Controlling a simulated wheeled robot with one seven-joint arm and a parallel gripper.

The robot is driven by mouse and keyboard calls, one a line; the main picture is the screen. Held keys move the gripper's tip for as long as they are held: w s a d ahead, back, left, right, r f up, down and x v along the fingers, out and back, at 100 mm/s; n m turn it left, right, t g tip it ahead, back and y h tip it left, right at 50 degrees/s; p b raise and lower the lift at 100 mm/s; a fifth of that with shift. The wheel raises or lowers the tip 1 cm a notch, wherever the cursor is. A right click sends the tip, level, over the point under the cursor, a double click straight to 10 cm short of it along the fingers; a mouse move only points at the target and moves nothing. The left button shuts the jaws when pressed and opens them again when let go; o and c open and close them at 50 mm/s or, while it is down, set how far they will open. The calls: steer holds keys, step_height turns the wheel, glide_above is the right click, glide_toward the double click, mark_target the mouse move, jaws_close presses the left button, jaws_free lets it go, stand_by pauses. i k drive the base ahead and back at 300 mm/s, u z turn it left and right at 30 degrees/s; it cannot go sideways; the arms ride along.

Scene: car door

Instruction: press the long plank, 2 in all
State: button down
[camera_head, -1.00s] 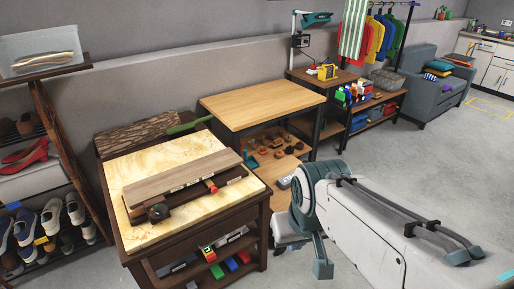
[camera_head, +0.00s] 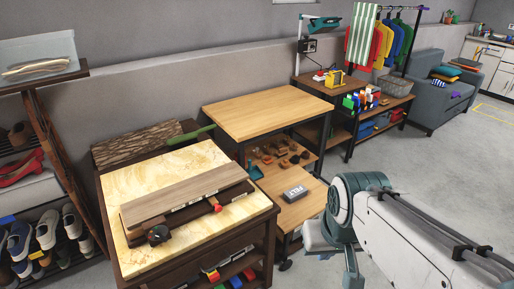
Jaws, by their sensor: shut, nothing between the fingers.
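The long plank (camera_head: 178,190) is a light brown wooden board. It lies slantwise on a dark base (camera_head: 205,213) on a pale, stained worktop at left. A dark round knob (camera_head: 158,235) sits at the base's near left end, and a red-tipped part (camera_head: 217,206) sticks out at its front right. Part of my arm shows at lower right, well apart from the plank. My gripper cannot be made out in this view, and nothing of mine touches the plank.
A bark-textured log (camera_head: 138,143) and a green-handled tool (camera_head: 193,136) lie behind the worktop. A taller wooden table (camera_head: 265,112) stands to the right, with a shelf of small items. A shoe rack (camera_head: 45,130) stands at far left. Grey floor is open at right.

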mark_target(172, 198)
steer(key=z, duration=0.3)
steer(key=i, duration=0.7)
steer(key=u, duration=0.6)
steer(key=i, duration=0.75)
steer(key=u, duration=0.75)
